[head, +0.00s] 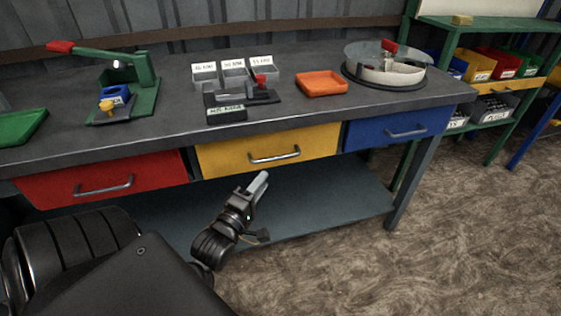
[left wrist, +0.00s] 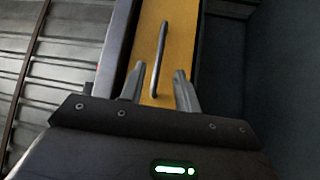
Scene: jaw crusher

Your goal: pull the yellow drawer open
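The yellow drawer (head: 268,149) is in the middle of the bench front and looks shut, with a horizontal metal bar handle (head: 274,155). My left gripper (head: 260,184) is in front of the bench, just below the yellow drawer. In the left wrist view the left gripper (left wrist: 157,85) is open and its two fingers are apart. The yellow drawer front (left wrist: 178,60) and its handle (left wrist: 160,58) show ahead, with the handle lined up between the fingers. I cannot tell whether they touch it. My right gripper is not in view.
A red drawer (head: 105,180) is on the left and a blue drawer (head: 398,128) on the right. The bench top (head: 330,107) holds a green press (head: 140,85), grey bins (head: 235,74) and an orange tray (head: 321,83). A lower shelf (head: 330,205) lies beneath. The floor at the right is clear.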

